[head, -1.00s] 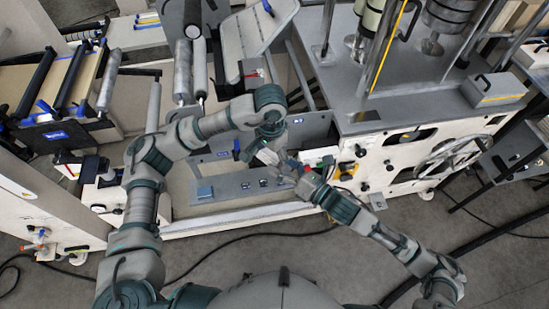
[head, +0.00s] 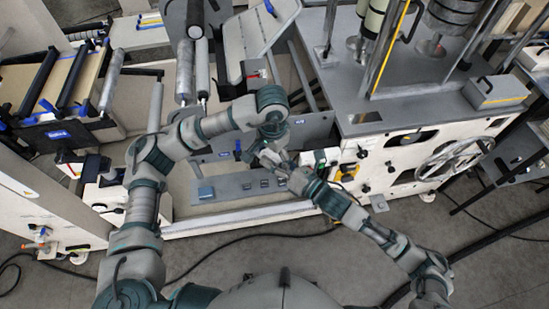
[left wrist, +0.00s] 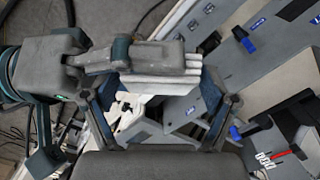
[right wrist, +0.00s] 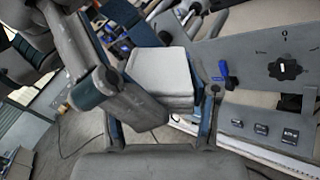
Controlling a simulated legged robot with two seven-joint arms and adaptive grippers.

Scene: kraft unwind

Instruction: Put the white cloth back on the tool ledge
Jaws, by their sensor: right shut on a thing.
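The white cloth is a folded, layered block, seen between the fingers in the left wrist view (left wrist: 165,78) and the right wrist view (right wrist: 162,75). My right gripper (right wrist: 160,118) is shut on it. My left gripper (left wrist: 160,105) is at the same cloth, its fingers spread wide on either side of it. In the head view my left gripper (head: 268,150) and right gripper (head: 287,168) meet above the machine's front and mostly hide the cloth. I cannot tell for certain which surface is the tool ledge.
A blue-handled part (right wrist: 226,75) and a black knob (right wrist: 286,68) are close by in the right wrist view. A handwheel (head: 455,157) stands right. A cable crosses the floor.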

